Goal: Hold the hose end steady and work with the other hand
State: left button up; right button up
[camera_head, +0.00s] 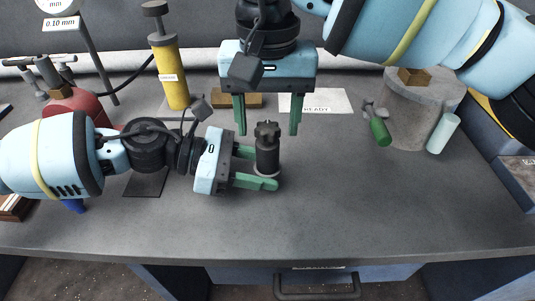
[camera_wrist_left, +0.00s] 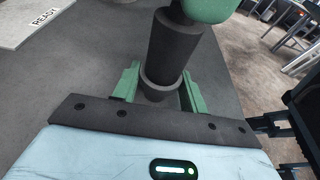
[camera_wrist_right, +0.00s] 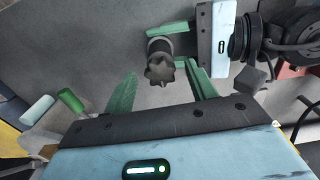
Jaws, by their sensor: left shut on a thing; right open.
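A dark upright cylinder with a star-shaped knob (camera_head: 267,131) on top, which looks like the hose end, stands over the bench. My left gripper (camera_head: 262,170) comes in from the left and is shut on its lower part. In the left wrist view the dark cylinder (camera_wrist_left: 172,55) sits between the green fingers; its top is partly hidden by a green shape. My right gripper (camera_head: 268,128) is open and empty, pointing down above and behind the knob. In the right wrist view the knob (camera_wrist_right: 160,70) shows beyond and between its spread fingers.
A yellow cylinder (camera_head: 171,75) and a red vessel (camera_head: 80,105) stand at the left. A READY card (camera_head: 330,102) and a wooden block (camera_head: 238,100) lie behind. At the right is a grey drum (camera_head: 425,110) with green (camera_head: 380,133) and pale (camera_head: 443,133) cylinders before it. The front bench is clear.

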jog(key=shift+r, duration=3.5)
pick_arm(q)
jog(key=shift+c, duration=1)
jog(key=shift+f, duration=0.15)
jog(key=shift+s, duration=0.1)
pick_arm(e)
notch_tip(320, 180, up, 5)
pick_arm(q)
jog(key=shift+f, duration=0.2)
pick_arm(e)
notch_tip(320, 180, down, 12)
jog(key=shift+f, duration=0.1)
jog(key=shift+c, duration=0.3)
